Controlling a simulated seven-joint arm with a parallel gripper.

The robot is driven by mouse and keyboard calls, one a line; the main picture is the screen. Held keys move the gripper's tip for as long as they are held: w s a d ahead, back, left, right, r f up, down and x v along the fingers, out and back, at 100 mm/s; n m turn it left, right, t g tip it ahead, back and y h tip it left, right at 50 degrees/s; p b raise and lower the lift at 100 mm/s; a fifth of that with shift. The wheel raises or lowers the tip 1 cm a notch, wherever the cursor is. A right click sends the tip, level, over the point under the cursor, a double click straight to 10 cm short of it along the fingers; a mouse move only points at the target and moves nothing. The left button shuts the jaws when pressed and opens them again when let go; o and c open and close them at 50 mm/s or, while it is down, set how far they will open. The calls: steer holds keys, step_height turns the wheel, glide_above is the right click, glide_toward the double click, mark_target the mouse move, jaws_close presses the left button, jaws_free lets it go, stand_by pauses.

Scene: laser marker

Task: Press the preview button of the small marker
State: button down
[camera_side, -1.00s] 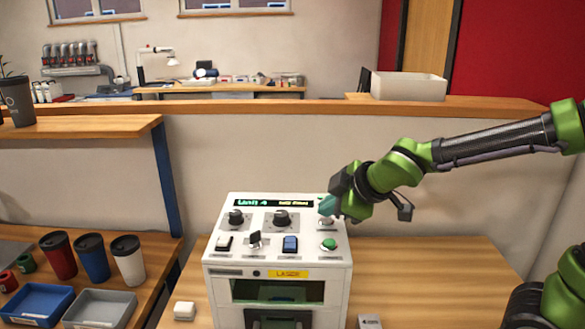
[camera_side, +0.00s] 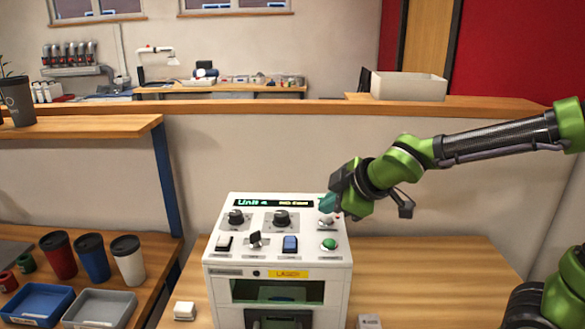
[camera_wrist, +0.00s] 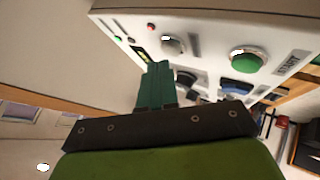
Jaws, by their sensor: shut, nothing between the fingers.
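The small marker (camera_side: 215,283) is a white box on the wooden table, with a sloped control panel and a lit display (camera_side: 273,203). My gripper (camera_side: 327,203) is shut and empty, its teal fingers over the panel's upper right corner. A pale round button (camera_side: 326,221) lies just below the fingertips; it also shows silver in the wrist view (camera_wrist: 173,44), close to the fingertips (camera_wrist: 158,66). Contact cannot be told. Its label is unreadable. A green button (camera_side: 329,244) sits below it, large in the wrist view (camera_wrist: 248,60).
The panel also has two black knobs (camera_side: 281,218), a black selector (camera_side: 255,239), a white switch (camera_side: 224,242) and a blue switch (camera_side: 290,243). Cups (camera_side: 93,257) and trays (camera_side: 99,308) stand at left. The table right of the marker is mostly clear.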

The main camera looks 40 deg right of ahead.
steer(key=shift+r, duration=0.2)
steer(key=shift+r, duration=2.95)
steer(key=m+g+y, duration=0.2)
steer(key=m, duration=1.1)
glide_toward(329, 221)
steer(key=s+a+f, duration=0.1)
steer(key=s+f, duration=0.2)
steer(key=s, duration=0.4)
steer(key=shift+s+a+f, duration=0.15)
steer(key=shift+s+f, duration=0.1)
steer(key=shift+f, duration=0.05)
